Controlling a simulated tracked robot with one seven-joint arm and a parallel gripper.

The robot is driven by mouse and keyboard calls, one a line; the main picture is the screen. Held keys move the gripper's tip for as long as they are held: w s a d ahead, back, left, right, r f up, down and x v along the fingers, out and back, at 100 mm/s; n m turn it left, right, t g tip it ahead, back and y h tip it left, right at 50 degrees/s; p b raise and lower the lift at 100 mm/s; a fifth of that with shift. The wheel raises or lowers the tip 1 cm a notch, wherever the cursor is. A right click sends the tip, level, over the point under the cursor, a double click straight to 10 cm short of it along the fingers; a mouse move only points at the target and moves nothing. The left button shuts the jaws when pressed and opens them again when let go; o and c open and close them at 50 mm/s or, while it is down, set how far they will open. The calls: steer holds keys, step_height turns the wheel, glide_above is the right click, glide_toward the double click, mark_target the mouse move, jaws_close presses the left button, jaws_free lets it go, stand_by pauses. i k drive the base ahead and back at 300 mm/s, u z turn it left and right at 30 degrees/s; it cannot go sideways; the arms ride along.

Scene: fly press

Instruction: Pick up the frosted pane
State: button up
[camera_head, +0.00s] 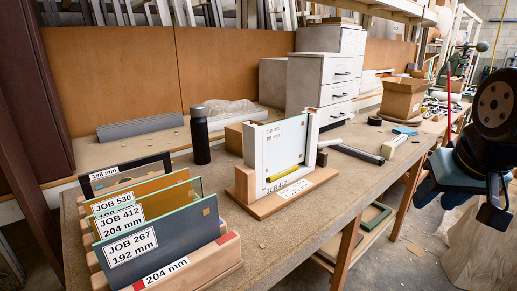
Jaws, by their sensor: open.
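A rack (222,262) at the front left holds several upright panes with job labels. A pale, milky pane (284,143) stands in a white frame on a wooden base (262,211) mid-bench. I cannot tell for sure which pane is the frosted one. My gripper (494,208) is open and empty at the right edge, beyond the bench's front edge and far from the panes.
A black bottle (200,136) stands between rack and frame. White drawer units (322,80) and a cardboard box (403,98) stand farther back. The bench front is mostly clear between rack and frame.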

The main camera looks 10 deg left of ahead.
mark_target(286, 139)
steer(key=u, duration=0.6)
steer(key=i, duration=0.95)
steer(key=z, duration=0.4)
steer(key=k, duration=1.35)
steer(key=u, duration=0.35)
steer(key=i, duration=0.25)
